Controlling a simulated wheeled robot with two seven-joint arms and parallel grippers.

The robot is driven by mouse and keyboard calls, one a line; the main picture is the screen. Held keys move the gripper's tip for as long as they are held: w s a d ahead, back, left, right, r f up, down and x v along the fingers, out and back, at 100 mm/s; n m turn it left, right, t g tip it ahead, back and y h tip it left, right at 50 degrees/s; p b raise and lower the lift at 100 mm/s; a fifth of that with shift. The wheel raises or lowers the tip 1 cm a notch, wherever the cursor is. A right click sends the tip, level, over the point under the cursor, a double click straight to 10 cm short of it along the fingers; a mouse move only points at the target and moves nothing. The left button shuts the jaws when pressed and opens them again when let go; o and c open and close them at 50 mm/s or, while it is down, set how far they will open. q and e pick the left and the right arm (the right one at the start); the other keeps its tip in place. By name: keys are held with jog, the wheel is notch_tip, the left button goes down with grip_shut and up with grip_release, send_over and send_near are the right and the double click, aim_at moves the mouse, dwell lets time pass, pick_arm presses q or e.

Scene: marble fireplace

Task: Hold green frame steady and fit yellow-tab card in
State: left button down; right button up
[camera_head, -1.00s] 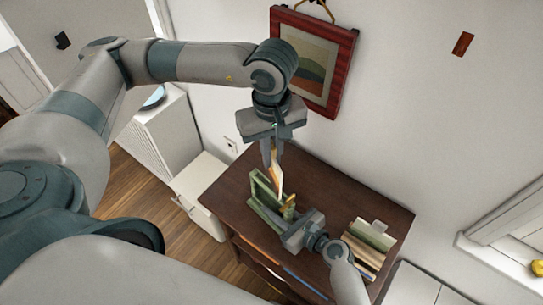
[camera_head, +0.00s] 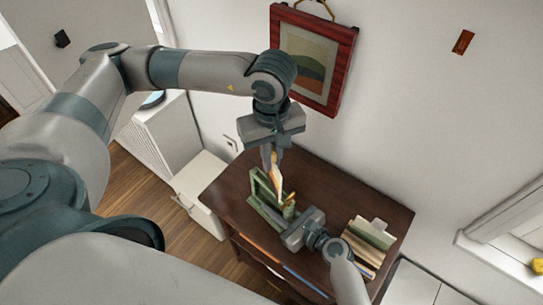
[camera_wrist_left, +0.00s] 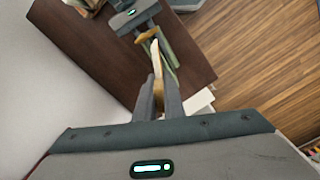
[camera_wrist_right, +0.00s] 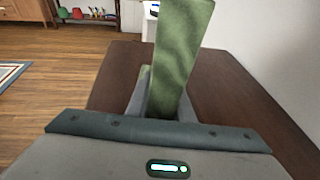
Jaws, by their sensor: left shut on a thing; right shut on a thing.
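The green frame (camera_head: 258,187) stands on the dark wooden tabletop. My right gripper (camera_head: 290,223) is shut on its near right part. In the right wrist view, the green frame (camera_wrist_right: 182,55) rises between my right fingers (camera_wrist_right: 162,100). My left gripper (camera_head: 272,160) is above the frame, pointing down and shut on the pale card (camera_head: 277,183). The card is upright and slightly tilted, its lower end by the frame. In the left wrist view, the card (camera_wrist_left: 160,68) runs from my left fingers (camera_wrist_left: 158,88) toward the frame. Whether its lower edge is inside the frame is unclear.
The dark table (camera_head: 335,185) has free room behind the frame. A pile of books or cards (camera_head: 368,243) lies on its right side. A red-framed picture (camera_head: 345,60) hangs on the wall behind my left gripper. A white cabinet (camera_head: 200,185) stands left of the table.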

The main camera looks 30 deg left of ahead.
pick_arm(q)
jog(key=c, duration=1.9)
grip_release()
jog(key=shift+o, duration=0.2)
jog(key=shift+r, duration=0.15)
notch_tip(320, 180, up, 13)
jog(key=shift+o, duration=0.5)
